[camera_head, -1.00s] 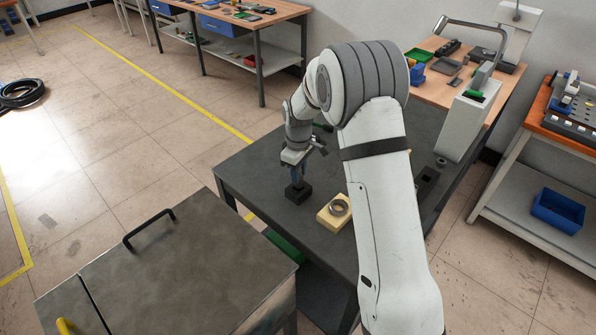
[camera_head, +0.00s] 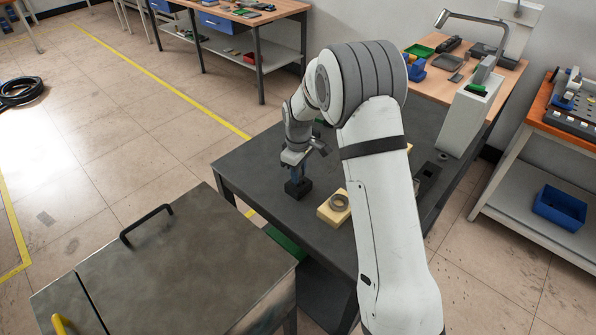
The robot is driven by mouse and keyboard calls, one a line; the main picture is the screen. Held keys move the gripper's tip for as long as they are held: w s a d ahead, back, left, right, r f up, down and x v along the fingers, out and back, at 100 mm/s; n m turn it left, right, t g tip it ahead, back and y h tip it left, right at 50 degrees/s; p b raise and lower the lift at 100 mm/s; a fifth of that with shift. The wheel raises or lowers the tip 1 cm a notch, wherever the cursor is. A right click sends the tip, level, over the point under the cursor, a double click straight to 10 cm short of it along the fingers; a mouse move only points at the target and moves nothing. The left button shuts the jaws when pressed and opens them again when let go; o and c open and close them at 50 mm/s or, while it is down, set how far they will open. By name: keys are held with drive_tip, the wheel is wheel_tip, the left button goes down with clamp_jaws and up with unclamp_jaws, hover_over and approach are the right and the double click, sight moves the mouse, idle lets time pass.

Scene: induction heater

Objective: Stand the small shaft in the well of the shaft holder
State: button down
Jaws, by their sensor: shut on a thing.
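My gripper (camera_head: 298,178) points down at the left part of the dark table. It is directly over a small black block (camera_head: 298,190), which looks like the shaft holder. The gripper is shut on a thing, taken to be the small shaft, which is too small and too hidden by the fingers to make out. The fingertips are at or just above the block's top. I cannot tell whether the shaft is inside the well. The well's opening is hidden.
A pale yellow block (camera_head: 325,214) with a metal ring (camera_head: 340,202) stands right of the black block, close to my arm. My arm hides the table's middle. A white-grey device (camera_head: 467,120) stands at the right. The table's left front (camera_head: 250,180) is clear.

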drive_tip(key=shift+f+b, duration=0.3)
drive_tip(key=shift+f, duration=0.2)
drive_tip(key=c, duration=1.1)
unclamp_jaws()
drive_tip(key=shift+r, duration=0.2)
wheel_tip(320, 180, up, 8)
drive_tip(key=shift+f+b, duration=0.25)
drive_tip(key=shift+b, duration=0.35)
